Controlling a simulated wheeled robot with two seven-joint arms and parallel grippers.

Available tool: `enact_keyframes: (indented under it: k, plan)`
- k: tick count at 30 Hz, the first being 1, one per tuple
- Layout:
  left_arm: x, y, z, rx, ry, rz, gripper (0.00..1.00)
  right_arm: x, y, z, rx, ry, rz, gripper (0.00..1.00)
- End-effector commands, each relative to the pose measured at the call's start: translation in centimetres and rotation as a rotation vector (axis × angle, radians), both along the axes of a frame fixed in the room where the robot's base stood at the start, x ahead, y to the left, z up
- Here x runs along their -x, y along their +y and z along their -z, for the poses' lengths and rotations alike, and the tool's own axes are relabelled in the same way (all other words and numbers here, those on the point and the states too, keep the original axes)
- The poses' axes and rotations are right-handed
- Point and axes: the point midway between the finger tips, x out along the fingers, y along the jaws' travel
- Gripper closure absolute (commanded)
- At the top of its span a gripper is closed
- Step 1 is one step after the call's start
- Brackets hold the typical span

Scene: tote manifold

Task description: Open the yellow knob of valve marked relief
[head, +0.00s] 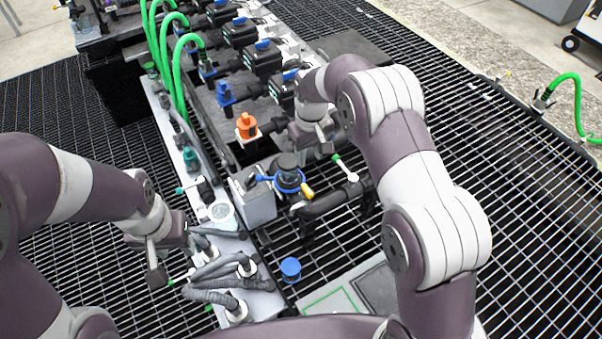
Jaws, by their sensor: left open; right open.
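A small yellow knob (307,191) sticks out at the lower right of a dark round fitting with a blue ring (289,181), near the middle of the head view. No relief marking can be read at this size. My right gripper (312,143) is open, above and behind the knob and apart from it, beside the dark pipework. Its fingers are partly hidden by its own hand. My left gripper (174,266) is open, low at the left edge of the grey manifold plate, well away from the knob. Nothing shows between its fingers.
An orange valve (246,126) and a blue valve (226,96) stand behind the knob. A white-and-green handle (346,169) lies to its right. Grey hoses (215,270) and a blue cap (291,268) are in front. Black grating (530,220) is open at the right.

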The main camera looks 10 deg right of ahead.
Motion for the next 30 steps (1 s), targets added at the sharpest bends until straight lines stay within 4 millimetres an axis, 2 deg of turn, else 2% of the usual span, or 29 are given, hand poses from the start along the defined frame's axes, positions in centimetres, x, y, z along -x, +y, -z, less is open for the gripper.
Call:
enact_keyframes:
  k: [5, 12, 18, 22, 29, 30]
  plan:
    - [0.0, 0.0, -0.5, 0.000, 0.000, 0.000, 0.57, 0.6, -0.1, 2.0, 0.004, 0.026, -0.018, 0.58]
    - [0.0, 0.0, -1.8, 0.000, 0.000, 0.000, 0.57, 0.7, -0.1, 8.1, 0.005, 0.026, -0.016, 0.58]
    - [0.0, 0.0, -2.4, 0.000, 0.000, 0.000, 0.57, 0.6, 0.0, 11.7, 0.003, 0.021, -0.016, 0.58]
    - [0.0, 0.0, -2.4, 0.000, 0.000, 0.000, 0.57, 0.5, 0.0, 12.6, 0.004, 0.020, -0.016, 0.58]
    - [0.0, 0.0, -2.4, 0.000, 0.000, 0.000, 0.57, 0.5, 0.0, 12.7, 0.003, 0.019, -0.016, 0.58]
    - [0.0, 0.0, -2.4, 0.000, 0.000, 0.000, 0.57, 0.5, 0.0, 12.7, 0.003, 0.019, -0.016, 0.68]
